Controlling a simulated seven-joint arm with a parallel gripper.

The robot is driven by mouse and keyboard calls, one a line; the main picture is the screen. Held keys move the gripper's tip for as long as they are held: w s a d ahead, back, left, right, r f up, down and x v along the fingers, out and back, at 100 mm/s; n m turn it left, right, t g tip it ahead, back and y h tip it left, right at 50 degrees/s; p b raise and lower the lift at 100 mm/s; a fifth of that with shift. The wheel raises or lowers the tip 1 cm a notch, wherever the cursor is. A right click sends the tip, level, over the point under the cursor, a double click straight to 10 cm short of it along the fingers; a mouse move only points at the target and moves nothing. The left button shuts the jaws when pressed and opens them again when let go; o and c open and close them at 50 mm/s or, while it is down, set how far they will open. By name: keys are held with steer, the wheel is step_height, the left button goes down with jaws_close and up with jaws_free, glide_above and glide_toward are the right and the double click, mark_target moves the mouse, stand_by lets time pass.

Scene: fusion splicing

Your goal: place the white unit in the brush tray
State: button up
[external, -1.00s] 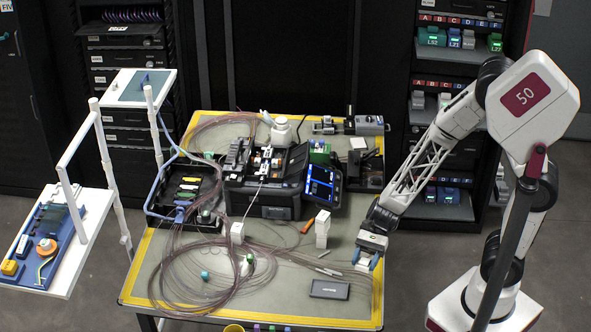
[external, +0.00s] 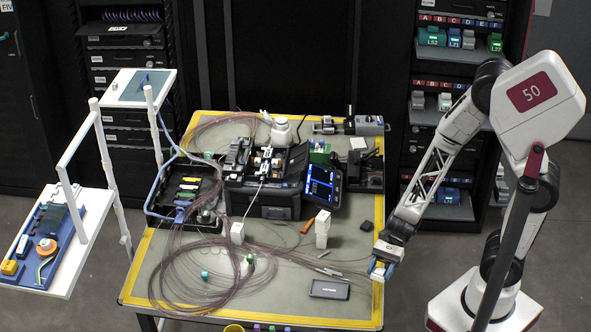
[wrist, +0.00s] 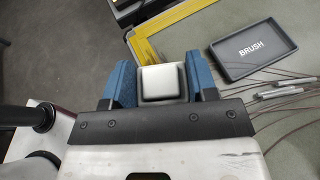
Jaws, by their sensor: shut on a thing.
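The white unit (wrist: 162,80) sits between the blue fingers of my gripper (wrist: 161,82) in the wrist view, and the gripper is shut on it. In the external view my gripper (external: 381,271) is near the right edge of the table, with the white unit only partly showing. The brush tray (external: 329,289) is a shallow dark tray lying on the mat, left of and in front of my gripper. In the wrist view the brush tray (wrist: 257,66) is at the upper right, apart from the gripper, with BRUSH on its floor and no object visible in it.
Grey pen-like tools (wrist: 285,89) and thin brown fibres lie beside the tray. White blocks (external: 322,229) and a small dark block (external: 366,226) stand farther back. The splicer (external: 265,185) fills the middle of the table. Coiled fibres (external: 190,270) cover its left part.

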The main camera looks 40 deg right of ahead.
steer(key=shift+f, duration=0.7)
glide_above(329, 290)
steer(key=shift+s+f, duration=0.1)
steer(key=shift+f, duration=0.65)
steer(key=shift+f, duration=1.75)
steer(key=shift+f, duration=0.15)
steer(key=o, duration=0.9)
